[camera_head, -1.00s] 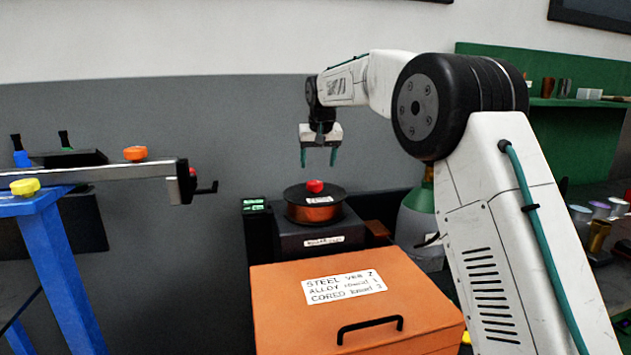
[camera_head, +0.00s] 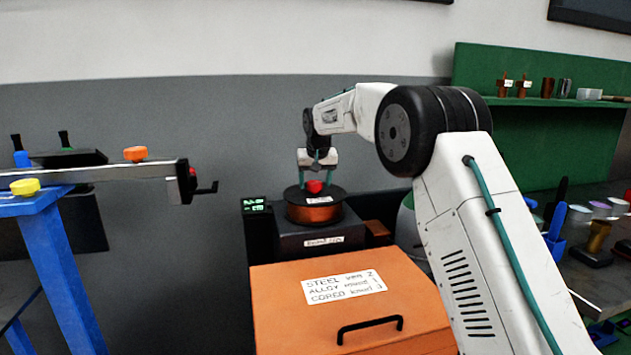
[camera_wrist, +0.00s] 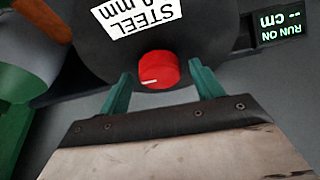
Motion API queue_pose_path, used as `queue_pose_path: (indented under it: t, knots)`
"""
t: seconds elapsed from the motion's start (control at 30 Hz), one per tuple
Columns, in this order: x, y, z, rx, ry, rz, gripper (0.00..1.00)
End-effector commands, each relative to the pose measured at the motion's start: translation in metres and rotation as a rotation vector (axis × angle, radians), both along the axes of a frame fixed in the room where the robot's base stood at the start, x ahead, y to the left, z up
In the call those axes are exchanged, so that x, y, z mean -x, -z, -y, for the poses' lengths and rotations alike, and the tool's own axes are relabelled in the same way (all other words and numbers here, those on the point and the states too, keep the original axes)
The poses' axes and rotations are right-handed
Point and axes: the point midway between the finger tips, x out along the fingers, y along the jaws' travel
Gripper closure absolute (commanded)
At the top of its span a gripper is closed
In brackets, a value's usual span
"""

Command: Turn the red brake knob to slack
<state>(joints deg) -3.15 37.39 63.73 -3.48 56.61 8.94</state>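The red brake knob (camera_head: 315,187) sits on top of a dark spool wound with copper-coloured wire (camera_head: 314,214). In the wrist view the knob (camera_wrist: 158,71) shows a white pointer line on its left side. My gripper (camera_head: 316,183) is above the spool, pointing down, with its teal fingers on either side of the knob. In the wrist view my gripper (camera_wrist: 158,82) is open, with a gap between each finger and the knob. A white label reading STEEL (camera_wrist: 135,14) lies on the spool's top. Slack markings cannot be made out.
An orange box (camera_head: 290,325) with a black handle stands in front of the spool's dark stand (camera_head: 290,240). A small green display (camera_head: 255,205) is left of the spool. A blue frame with a rail (camera_head: 110,176) is at left. A green shelf (camera_head: 540,101) is at right.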

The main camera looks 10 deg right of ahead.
Motion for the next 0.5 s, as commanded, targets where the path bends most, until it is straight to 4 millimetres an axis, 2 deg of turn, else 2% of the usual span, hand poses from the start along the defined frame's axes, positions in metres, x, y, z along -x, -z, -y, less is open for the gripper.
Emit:
queue_pose_path:
  t: [0.03,0.13,0.5]
  knots:
    - [0.0,-0.0001,-0.0001,0.0,0.0,0.0,0.49]
    - [0.0001,-0.0002,-0.0001,0.0,0.0,0.0,0.77]
    - [0.0003,-0.0004,0.0003,-0.001,-0.038,0.0,0.77]
